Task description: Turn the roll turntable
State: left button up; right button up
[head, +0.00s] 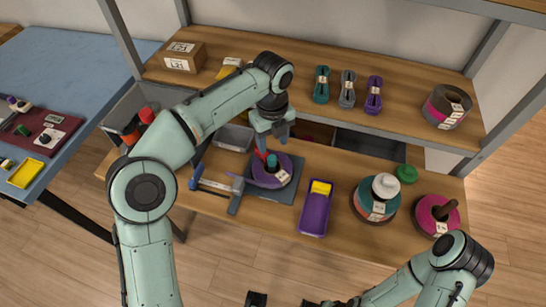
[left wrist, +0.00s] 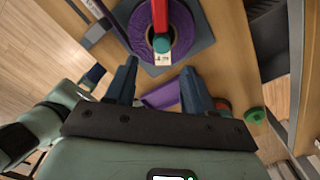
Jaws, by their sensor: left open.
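The roll turntable is a grey square base (head: 258,191) with a purple roll (head: 268,180) lying on it, on the workbench. A red upright part and a teal knob (head: 272,161) stand at the roll's middle. In the left wrist view the purple roll (left wrist: 182,32) with its white label is at the top, beyond my fingertips. My left gripper (left wrist: 160,78) is open and empty. In the head view the left gripper (head: 274,130) is just behind the roll, apart from it as far as I see.
A purple tray with a yellow part (head: 315,210) stands right of the turntable; a blue-handled tool (head: 215,185) lies left. Teal (head: 370,208) and magenta (head: 427,212) spools are farther right. The shelf (head: 290,65) behind bears cord bundles, a box and a spool.

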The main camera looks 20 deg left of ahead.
aim_at(272, 158)
pick_arm(q)
notch_tip(272, 158, down, 8)
jog(key=shift+w+b, duration=0.1)
jog(key=shift+b, duration=0.65)
grip_shut()
